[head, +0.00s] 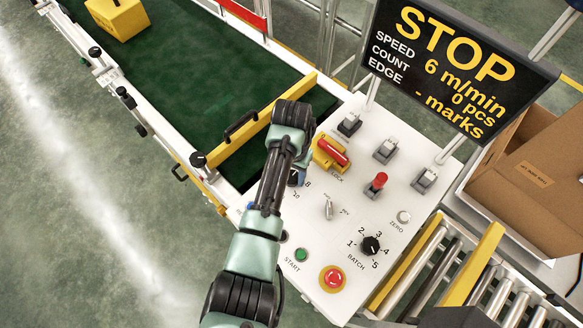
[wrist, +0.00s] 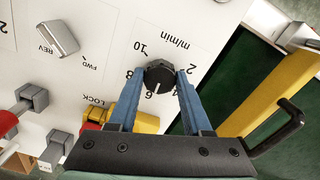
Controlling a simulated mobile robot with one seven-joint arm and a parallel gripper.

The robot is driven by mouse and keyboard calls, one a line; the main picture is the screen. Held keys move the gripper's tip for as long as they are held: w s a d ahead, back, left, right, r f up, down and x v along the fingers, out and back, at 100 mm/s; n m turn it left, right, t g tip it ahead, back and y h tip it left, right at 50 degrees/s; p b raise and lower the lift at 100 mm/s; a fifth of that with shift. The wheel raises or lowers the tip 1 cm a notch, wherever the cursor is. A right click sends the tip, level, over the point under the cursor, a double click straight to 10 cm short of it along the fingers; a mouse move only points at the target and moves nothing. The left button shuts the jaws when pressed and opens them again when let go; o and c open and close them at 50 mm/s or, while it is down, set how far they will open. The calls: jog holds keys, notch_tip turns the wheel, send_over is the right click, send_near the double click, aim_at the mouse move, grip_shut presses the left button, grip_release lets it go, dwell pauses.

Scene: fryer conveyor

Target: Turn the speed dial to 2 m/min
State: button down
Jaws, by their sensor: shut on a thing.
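The black speed dial (wrist: 158,80) sits on the white control panel between the two blue fingers of my gripper (wrist: 160,73) in the wrist view. The fingers are shut on it, one on each side. Its white pointer line faces the 6 on the printed scale marked m/min; the 10 is clear, while the lower numbers are partly covered by the dial and fingers. In the head view my arm hides most of the dial. The display (head: 455,65) reads STOP, speed 6 m/min, count 0 pcs.
The panel (head: 345,215) also carries a yellow lock with a red part (head: 331,153), a FWD/REV switch (head: 328,208), a batch dial (head: 371,245), a green start button (head: 301,255) and a red stop button (head: 332,278). A yellow bar with a black handle (head: 240,125) lies close by.

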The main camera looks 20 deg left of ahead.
jog(key=n+p, duration=0.2)
jog(key=n, duration=0.3)
jog(key=shift+r+n, duration=0.1)
jog(key=shift+n, duration=0.2)
jog(key=n+p, duration=0.1)
jog(key=n, duration=1)
jog(key=shift+w+n+p, duration=0.1)
jog(key=shift+n+p, duration=0.2)
jog(key=shift+p, duration=0.1)
jog(key=n, duration=0.6)
jog(key=shift+c, duration=1.7)
grip_release()
